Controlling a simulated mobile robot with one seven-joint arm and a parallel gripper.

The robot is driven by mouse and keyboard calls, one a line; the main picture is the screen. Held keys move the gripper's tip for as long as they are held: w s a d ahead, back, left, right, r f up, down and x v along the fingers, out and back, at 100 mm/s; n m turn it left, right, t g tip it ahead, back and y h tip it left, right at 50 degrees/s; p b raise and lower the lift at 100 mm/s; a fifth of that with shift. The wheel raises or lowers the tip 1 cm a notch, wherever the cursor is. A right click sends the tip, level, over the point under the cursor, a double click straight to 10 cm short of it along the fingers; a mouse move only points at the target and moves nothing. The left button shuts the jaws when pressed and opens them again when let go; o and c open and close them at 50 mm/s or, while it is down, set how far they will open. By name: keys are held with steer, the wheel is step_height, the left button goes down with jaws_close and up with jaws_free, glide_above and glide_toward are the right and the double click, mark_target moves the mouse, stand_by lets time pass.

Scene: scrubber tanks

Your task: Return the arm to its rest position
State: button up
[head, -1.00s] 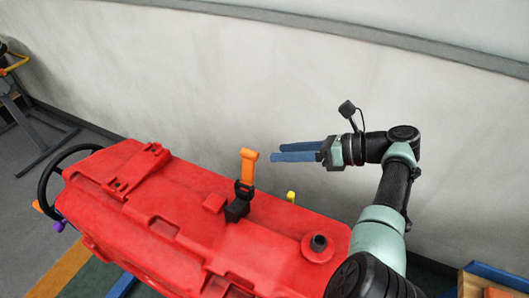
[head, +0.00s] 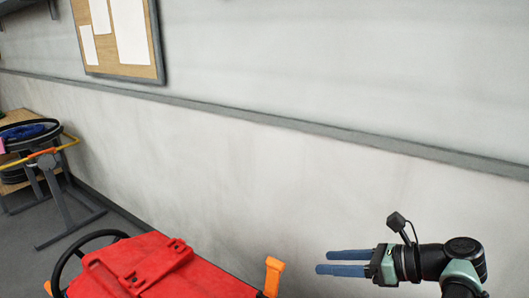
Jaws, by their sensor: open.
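My gripper (head: 343,263) is at the lower right of the head view, with its two blue fingers pointing left. The fingers are apart and nothing is between them. The visible part of my arm (head: 455,262) is bent at the right edge of the gripper, and the rest runs out of the bottom of the picture. A red scrubber machine (head: 170,272) lies to the left of the gripper, cut off by the bottom edge. An orange handle (head: 272,275) on it stands up left of the fingertips, apart from them.
A pale wall (head: 270,170) with a grey rail runs behind the arm. A notice board (head: 118,35) hangs at the upper left. A black steering wheel (head: 70,262) is on the machine. A grey stand (head: 50,195) with a yellow bar is at the far left, beside open floor.

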steer(key=w+d+r+n+t+h, duration=0.2)
steer(key=w+n+h, duration=0.3)
steer(key=a+r+n+t+h, duration=0.2)
steer(key=r+n, duration=0.1)
steer(key=r, duration=0.4)
steer(key=w+a+r+n+t+h, duration=0.1)
steer(key=r+n+t+h, duration=0.1)
steer(key=r+n+t, duration=0.3)
steer(key=a+r+n+h, duration=0.2)
steer(key=r, duration=0.6)
steer(key=s+a+r+n+t, duration=0.5)
steer(key=s+a+r+n, duration=0.1)
steer(key=s+r, duration=0.5)
steer(key=s+a+r+n+t, duration=0.6)
steer(key=s+a+r, duration=0.2)
steer(key=s+r, duration=0.4)
steer(key=shift+s+r+t, duration=0.15)
steer(key=shift+s+t, duration=0.15)
steer(key=shift+s, duration=0.15)
steer(key=shift+a, duration=0.1)
steer(key=shift+c, duration=0.6)
